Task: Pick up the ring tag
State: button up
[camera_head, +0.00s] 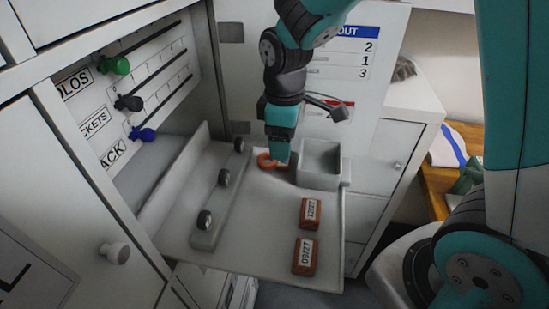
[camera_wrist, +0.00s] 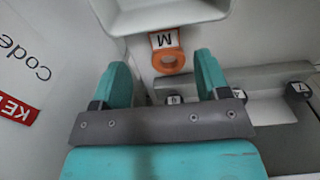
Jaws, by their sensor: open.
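The ring tag is an orange ring with a white label marked M. In the wrist view the ring tag (camera_wrist: 170,69) lies on the pale shelf just below the grey bin, ahead of my fingers and roughly between their tips. In the head view the ring tag (camera_head: 264,161) shows only in part, beside and behind my fingers. My gripper (camera_head: 279,158) points down at the far end of the shelf, left of the bin. In the wrist view my gripper (camera_wrist: 161,62) has its two teal fingers spread apart, with nothing held between them.
A grey open bin (camera_head: 320,146) stands right beside my gripper. Two orange labelled blocks (camera_head: 310,213) (camera_head: 304,257) lie nearer on the shelf (camera_head: 262,232). A raised strip with dark round knobs (camera_head: 224,177) runs along the left. The middle of the shelf is clear.

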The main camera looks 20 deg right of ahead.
aim_at(274, 162)
jog(key=shift+s+a+f+p, duration=0.15)
jog(key=shift+f+p, duration=0.25)
jog(key=shift+f, duration=0.8)
jog(key=shift+s+a+f+p, duration=0.1)
jog(key=shift+f+p, duration=0.3)
jog(key=shift+f, duration=0.75)
jog(key=c, duration=1)
